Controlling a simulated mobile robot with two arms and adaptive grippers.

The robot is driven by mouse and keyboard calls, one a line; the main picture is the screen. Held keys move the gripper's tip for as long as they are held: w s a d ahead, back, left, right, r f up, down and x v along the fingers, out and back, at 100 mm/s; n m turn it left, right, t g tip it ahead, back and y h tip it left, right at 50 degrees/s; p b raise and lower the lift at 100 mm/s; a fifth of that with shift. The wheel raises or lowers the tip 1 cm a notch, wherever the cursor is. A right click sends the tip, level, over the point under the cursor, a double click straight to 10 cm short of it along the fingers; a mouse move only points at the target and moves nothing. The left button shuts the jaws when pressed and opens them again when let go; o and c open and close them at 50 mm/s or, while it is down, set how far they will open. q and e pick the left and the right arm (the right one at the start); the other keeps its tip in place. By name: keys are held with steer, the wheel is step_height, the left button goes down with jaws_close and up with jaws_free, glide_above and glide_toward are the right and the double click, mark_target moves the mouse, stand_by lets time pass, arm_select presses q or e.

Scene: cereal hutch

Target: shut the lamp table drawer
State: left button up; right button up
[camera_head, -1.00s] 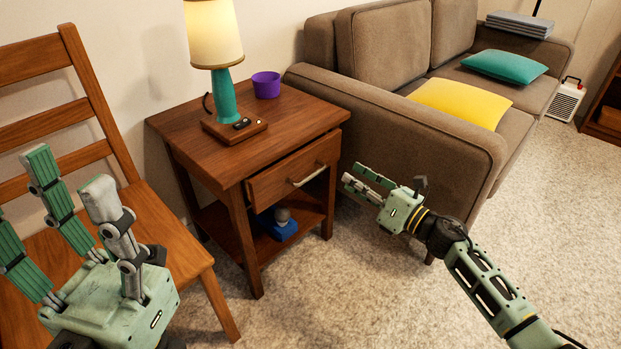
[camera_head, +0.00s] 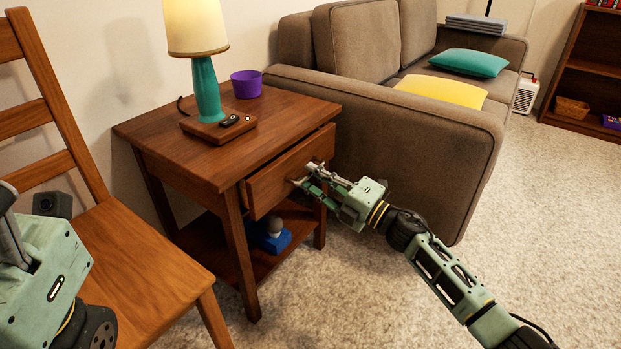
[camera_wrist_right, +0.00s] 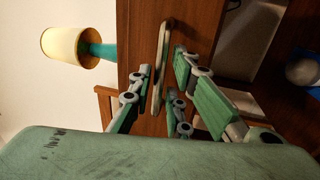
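The lamp table (camera_head: 160,127) is dark wood. Its drawer (camera_head: 265,188) has a front standing slightly proud of the frame, so it looks a little open. My right gripper (camera_head: 305,175) is at the drawer front, by the handle. In the right wrist view the pale handle bar (camera_wrist_right: 162,65) runs between the fingers of my right gripper (camera_wrist_right: 160,88), with gaps showing on both sides, so it looks open around the handle. My left gripper (camera_head: 20,240) is at the left edge over the chair, its fingers mostly cut off.
A lamp (camera_head: 207,90) and a purple cup (camera_head: 246,84) stand on the tabletop. A blue object (camera_head: 272,240) sits on the lower shelf. A wooden chair (camera_head: 140,255) is close on the left, and a brown sofa (camera_head: 400,140) is close on the right. Carpet in front is clear.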

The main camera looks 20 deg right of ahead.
steer(key=shift+w+a+r, duration=0.15)
steer(key=shift+w+a, duration=0.25)
steer(key=shift+w, duration=0.05)
jaws_close()
